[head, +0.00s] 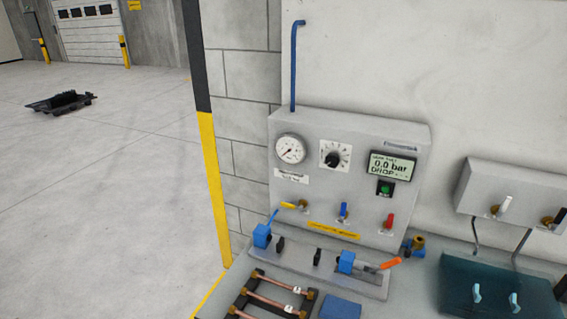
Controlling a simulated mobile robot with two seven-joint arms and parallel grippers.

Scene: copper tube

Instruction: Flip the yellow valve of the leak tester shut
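The leak tester (408,150) is a grey box against the wall, right of the middle in the head view. Its yellow valve (289,205) sits at the lower left of the front; the yellow lever points left from a brass body, roughly level. A blue valve (343,210) and a red valve (389,220) stand to its right, with levers upright. The display (390,167) reads 0.0 bar and DROP. Neither of my grippers is in view, so nothing is near the yellow valve.
Below the tester is a grey ledge with a blue block (262,236), another blue block (346,262) and an orange handle (389,264). Copper tubes (270,304) lie in a black rack in front. A yellow-black post (212,165) edges the left.

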